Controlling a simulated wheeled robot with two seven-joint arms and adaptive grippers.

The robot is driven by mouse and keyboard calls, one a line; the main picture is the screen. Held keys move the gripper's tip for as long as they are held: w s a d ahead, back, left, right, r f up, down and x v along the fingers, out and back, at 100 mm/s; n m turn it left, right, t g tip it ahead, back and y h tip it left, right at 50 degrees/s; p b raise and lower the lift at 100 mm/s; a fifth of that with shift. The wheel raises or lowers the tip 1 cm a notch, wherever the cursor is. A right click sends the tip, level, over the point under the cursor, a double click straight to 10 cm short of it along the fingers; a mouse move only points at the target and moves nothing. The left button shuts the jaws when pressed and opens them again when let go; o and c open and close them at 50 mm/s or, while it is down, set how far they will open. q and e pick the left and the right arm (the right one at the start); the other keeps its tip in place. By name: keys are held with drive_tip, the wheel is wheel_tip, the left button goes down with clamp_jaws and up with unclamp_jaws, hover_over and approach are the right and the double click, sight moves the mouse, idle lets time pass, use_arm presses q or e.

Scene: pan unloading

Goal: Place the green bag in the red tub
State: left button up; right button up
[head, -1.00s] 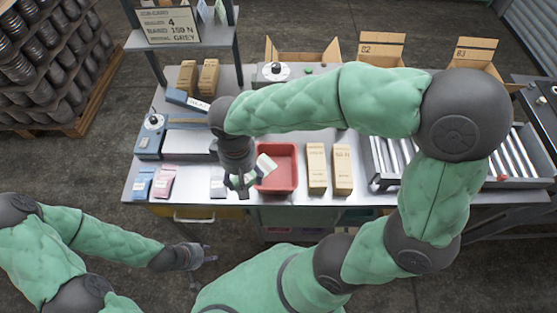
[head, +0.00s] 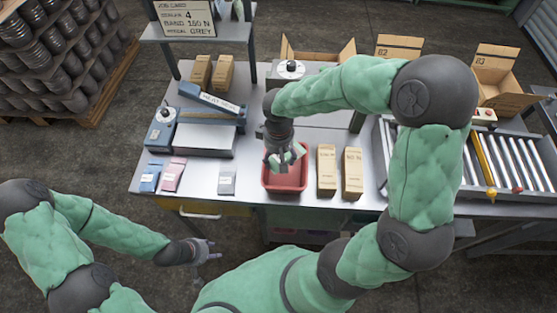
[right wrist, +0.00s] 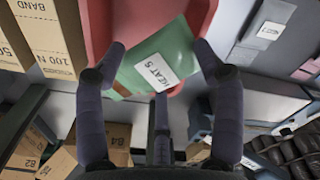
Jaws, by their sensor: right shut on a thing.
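The red tub (head: 285,188) stands at the front of the steel table, in the middle of the head view. My right gripper (head: 282,158) is over it, shut on the green bag (head: 296,153). In the right wrist view the green bag (right wrist: 163,57) with its white label sits between the fingers, with the red tub (right wrist: 98,25) behind it. The bag is tilted; whether it touches the tub's floor I cannot tell. My left gripper (head: 203,250) is open and empty, low in front of the table.
Two tan cartons (head: 326,170) stand just right of the tub. A grey packet (head: 227,180), a pink packet (head: 173,174) and a blue packet (head: 151,177) lie to its left. A blue-grey machine (head: 205,138) is behind them. A roller conveyor (head: 500,160) is at the right.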

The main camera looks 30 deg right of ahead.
sight(278, 158)
wheel_tip(278, 158, down, 2)
drive_tip(key=shift+f, duration=0.25)
drive_tip(key=shift+f+b, duration=0.45)
drive_tip(key=shift+b, duration=0.1)
drive_tip(key=shift+f, duration=0.15)
drive_tip(key=o, duration=1.2)
